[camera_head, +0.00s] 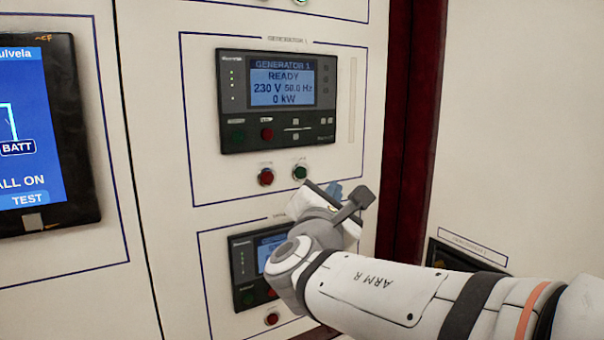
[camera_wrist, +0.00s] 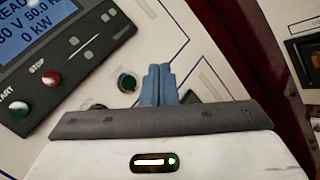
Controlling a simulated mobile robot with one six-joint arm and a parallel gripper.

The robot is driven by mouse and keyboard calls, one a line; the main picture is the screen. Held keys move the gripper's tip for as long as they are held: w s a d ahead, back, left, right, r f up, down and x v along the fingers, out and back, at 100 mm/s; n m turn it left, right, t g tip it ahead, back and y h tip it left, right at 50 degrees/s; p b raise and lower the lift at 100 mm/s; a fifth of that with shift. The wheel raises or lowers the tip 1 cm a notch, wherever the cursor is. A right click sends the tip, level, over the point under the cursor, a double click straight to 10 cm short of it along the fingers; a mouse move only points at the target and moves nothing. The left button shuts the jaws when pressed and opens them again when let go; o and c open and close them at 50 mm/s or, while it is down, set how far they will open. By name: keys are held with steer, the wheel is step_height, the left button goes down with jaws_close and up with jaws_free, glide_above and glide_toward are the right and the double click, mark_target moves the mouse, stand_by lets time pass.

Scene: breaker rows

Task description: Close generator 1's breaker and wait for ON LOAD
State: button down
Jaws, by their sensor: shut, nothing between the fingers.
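The generator 1 controller (camera_head: 276,101) has a lit display (camera_head: 282,82) reading GENERATOR 1, READY, 230 V, 50.0 Hz, 0 kW. Below it are a red button (camera_head: 266,177) and, to its right, a green button (camera_head: 300,172); their small labels are not readable. My gripper (camera_head: 335,190) is shut and empty, just right of and below the green button. In the wrist view my gripper's blue fingers (camera_wrist: 160,72) are together, with the green button (camera_wrist: 127,83) just left of their tips. Whether they touch the panel cannot be told.
A second controller (camera_head: 245,270) below is partly hidden by my arm. A large blue touchscreen (camera_head: 30,130) is at the left. A dark red cabinet edge (camera_head: 408,130) runs down at the right, with another device (camera_head: 455,258) beyond it.

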mark_target(301, 173)
steer(key=w+a+p, duration=0.1)
steer(key=w+a, duration=0.3)
steer(key=w, duration=0.3)
steer(key=shift+w+a+p, duration=0.15)
steer(key=shift+a+p, duration=0.25)
stand_by(1.9)
steer(key=shift+w+a+b, duration=0.25)
steer(key=shift+w+b, duration=0.05)
steer(key=shift+w, duration=0.05)
steer(key=shift+w+a, duration=0.25)
steer(key=shift+w, duration=0.1)
stand_by(0.6)
stand_by(0.4)
steer(key=shift+s+d+b, duration=0.5)
steer(key=shift+s+b, duration=0.2)
